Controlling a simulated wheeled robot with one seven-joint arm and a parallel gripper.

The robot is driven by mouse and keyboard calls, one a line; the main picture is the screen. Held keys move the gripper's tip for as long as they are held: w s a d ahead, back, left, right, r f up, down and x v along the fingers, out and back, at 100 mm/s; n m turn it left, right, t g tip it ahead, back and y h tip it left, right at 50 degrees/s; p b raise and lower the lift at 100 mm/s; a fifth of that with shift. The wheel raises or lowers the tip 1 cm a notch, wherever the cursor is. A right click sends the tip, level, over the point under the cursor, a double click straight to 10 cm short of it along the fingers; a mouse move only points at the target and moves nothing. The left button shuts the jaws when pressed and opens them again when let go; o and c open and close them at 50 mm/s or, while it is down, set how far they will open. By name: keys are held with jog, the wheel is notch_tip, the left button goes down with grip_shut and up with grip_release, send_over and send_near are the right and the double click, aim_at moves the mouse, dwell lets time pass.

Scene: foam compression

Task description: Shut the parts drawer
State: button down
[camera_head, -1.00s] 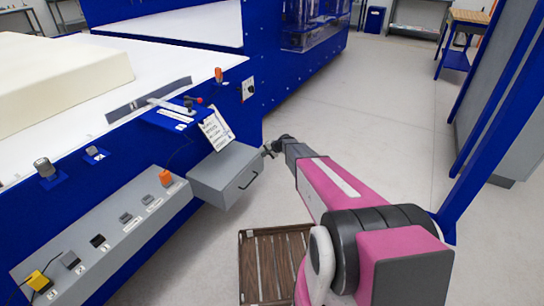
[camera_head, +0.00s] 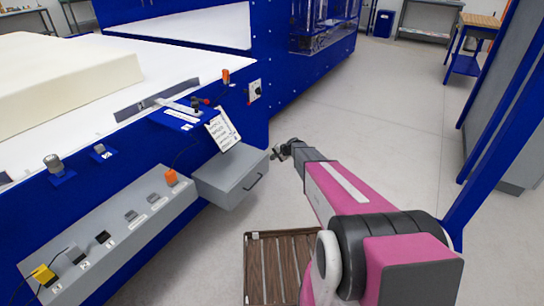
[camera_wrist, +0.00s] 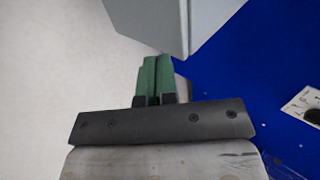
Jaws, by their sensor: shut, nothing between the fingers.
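The grey parts drawer (camera_head: 232,176) is on the blue machine's side, with a dark handle (camera_head: 254,182) on its front face. It stands out from the blue side; how far it is open I cannot tell. My gripper (camera_head: 277,154) is just right of the drawer's far front corner in the head view. In the wrist view, the green fingers of my gripper (camera_wrist: 155,75) are together and empty. A grey drawer corner (camera_wrist: 172,25) is just beyond the fingertips; whether they touch is unclear.
A grey control strip (camera_head: 110,240) with switches runs along the blue machine (camera_head: 130,160) left of the drawer. A wooden slatted platform (camera_head: 280,268) lies on the floor below. A blue post (camera_head: 505,120) stands at right. Open floor (camera_head: 370,120) lies beyond my arm.

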jog(key=s+f+v, duration=0.1)
jog(key=v, duration=1)
jog(key=s+r+n+g+h, duration=0.2)
jog(key=s+r, duration=0.2)
jog(key=s, duration=0.7)
jog(key=s+d+r+n+g+h, duration=0.1)
jog(key=s+r+n+h, duration=0.1)
jog(key=s, duration=0.9)
jog(key=s+d+r+n+g+h, duration=0.1)
jog(key=s+r+n+g+h, duration=0.1)
jog(key=s+r, duration=0.4)
jog(key=s+n+h, duration=0.1)
jog(key=s, duration=0.4)
jog(key=shift+s+d+g+h, duration=0.15)
jog(key=shift+s+g+h, duration=0.15)
jog(key=shift+s, duration=0.1)
